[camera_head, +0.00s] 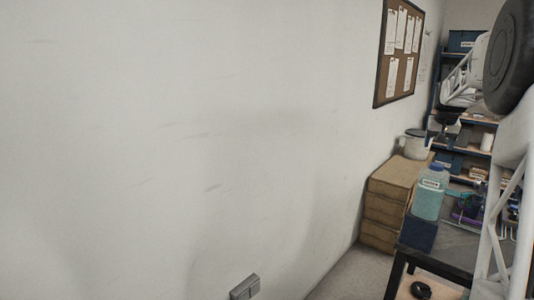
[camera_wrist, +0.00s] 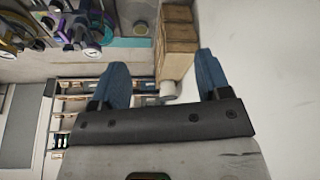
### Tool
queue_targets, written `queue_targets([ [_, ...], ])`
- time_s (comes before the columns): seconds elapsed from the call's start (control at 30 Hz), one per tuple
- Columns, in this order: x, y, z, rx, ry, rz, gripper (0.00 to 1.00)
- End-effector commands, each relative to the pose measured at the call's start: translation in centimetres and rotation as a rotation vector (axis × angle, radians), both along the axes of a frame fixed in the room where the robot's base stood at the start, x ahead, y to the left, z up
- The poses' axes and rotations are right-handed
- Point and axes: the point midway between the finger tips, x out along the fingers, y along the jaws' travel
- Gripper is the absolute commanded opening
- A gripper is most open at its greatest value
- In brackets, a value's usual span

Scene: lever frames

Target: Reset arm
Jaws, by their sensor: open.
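My gripper (camera_wrist: 162,66) shows in the wrist view as two blue fingers spread wide on a dark bar. It is open, and nothing is held between the fingers. In the head view, white and black parts of my arm are at the right edge, in front of the shelves. The gripper's fingers are hard to make out there.
Stacked brown boxes (camera_head: 393,192) stand against the wall with a white pot (camera_head: 413,145) on top. A table (camera_head: 455,246) at lower right bears a teal bottle (camera_head: 430,193). Shelves (camera_head: 462,110) stand behind. The pale wall (camera_head: 180,130) at left is bare.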

Motion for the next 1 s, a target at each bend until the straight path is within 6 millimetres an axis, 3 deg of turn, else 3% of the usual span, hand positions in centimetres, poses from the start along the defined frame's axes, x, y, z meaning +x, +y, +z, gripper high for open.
queue_targets([
  [0.1,-1.6,3.8,1.1,0.001,0.003,0.024,0.7],
  [0.5,-7.8,15.0,2.7,0.008,0.018,0.1,0.7],
  [1.0,-17.7,27.1,2.7,0.014,0.039,0.193,0.7],
])
